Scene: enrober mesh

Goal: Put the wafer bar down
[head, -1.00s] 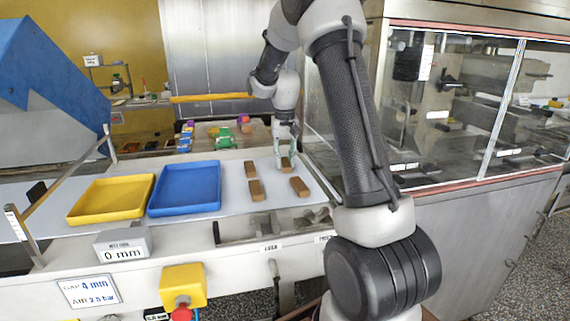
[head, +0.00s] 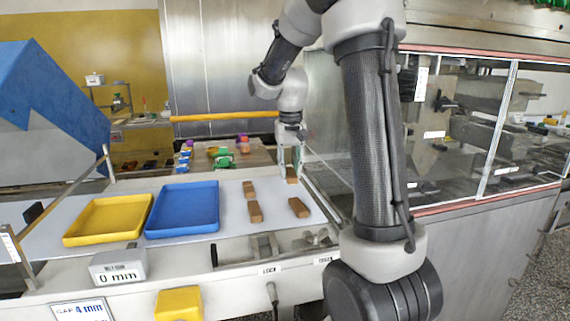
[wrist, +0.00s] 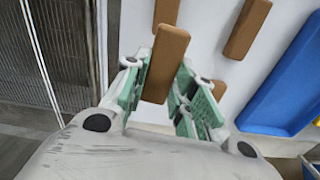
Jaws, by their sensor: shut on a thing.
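The wafer bar, a brown block, is between my gripper's green-padded fingers in the wrist view (wrist: 165,68). My gripper (head: 290,165) is shut on it, over the far right part of the white belt (head: 275,222). In the head view the bar (head: 292,176) shows at the fingertips; whether it touches the belt I cannot tell. Similar brown bars lie on the belt: one at the right (head: 298,207), one at the left (head: 255,212), and one behind that (head: 249,189).
A blue tray (head: 182,212) and a yellow tray (head: 107,222) stand left of the bars. A glass-fronted machine (head: 470,130) stands close on the right. A grey 0 mm box (head: 119,266) sits at the front. Bare belt lies between the bars.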

